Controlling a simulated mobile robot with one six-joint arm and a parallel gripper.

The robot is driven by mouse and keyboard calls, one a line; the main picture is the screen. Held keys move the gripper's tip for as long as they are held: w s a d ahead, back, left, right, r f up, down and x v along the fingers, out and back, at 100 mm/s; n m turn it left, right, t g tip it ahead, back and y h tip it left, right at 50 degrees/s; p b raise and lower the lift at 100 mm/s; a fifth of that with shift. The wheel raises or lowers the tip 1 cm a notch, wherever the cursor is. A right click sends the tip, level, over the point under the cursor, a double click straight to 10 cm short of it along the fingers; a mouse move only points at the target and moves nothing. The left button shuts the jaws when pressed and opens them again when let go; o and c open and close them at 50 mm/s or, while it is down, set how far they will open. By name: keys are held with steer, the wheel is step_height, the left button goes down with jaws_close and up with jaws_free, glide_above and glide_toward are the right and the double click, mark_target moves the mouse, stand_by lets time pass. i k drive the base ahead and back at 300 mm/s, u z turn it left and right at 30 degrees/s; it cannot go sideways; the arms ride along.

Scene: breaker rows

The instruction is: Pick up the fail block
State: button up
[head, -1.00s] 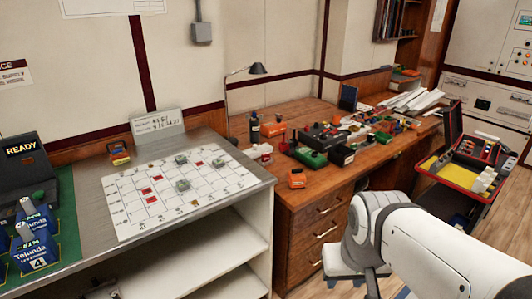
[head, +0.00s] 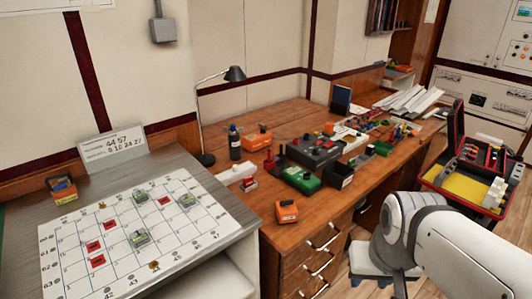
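Several small red blocks sit on the white numbered grid sheet (head: 75,275) at the left: one upper right (head: 165,200), one near the middle (head: 109,224), and others to its lower left, including one red block (head: 97,262). Their lettering is too small to read, so I cannot tell which is the fail block. Clear greenish blocks stand among them, one in the middle (head: 139,238) and one at the right (head: 186,201). My white arm is at the lower right, away from the sheet. My gripper's fingertips do not show.
The wooden desk (head: 285,115) to the right carries a lamp (head: 234,74), an orange box (head: 286,212) and much clutter. An open red case (head: 465,185) is farther right.

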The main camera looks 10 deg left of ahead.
mark_target(248, 181)
steer(key=u, duration=0.4)
steer(key=i, duration=1.05)
steer(key=u, duration=0.8)
